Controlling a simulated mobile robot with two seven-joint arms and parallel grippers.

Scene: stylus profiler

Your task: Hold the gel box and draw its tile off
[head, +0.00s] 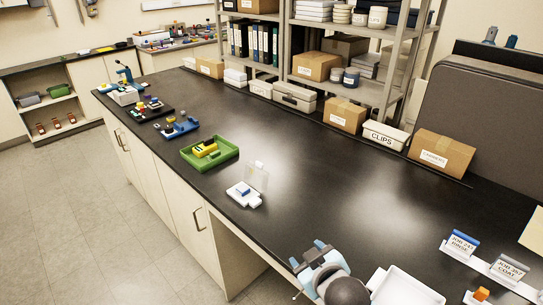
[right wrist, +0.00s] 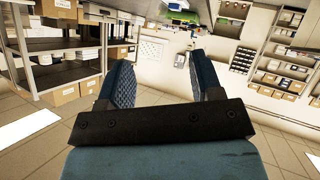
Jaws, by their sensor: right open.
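The likely gel box (head: 236,196) is a small white box near the front edge of the black bench, with a clear panel (head: 258,176) standing at its back. A small blue piece (head: 243,191) lies on it, perhaps the tile.
A green tray (head: 228,162) with a yellow block (head: 205,149) stands beyond the box. A blue holder (head: 181,130) is farther off. A white tray (head: 400,288) and labelled stands (head: 458,244) are at bottom right. Cartons (head: 345,115) line the back. The bench middle is clear.

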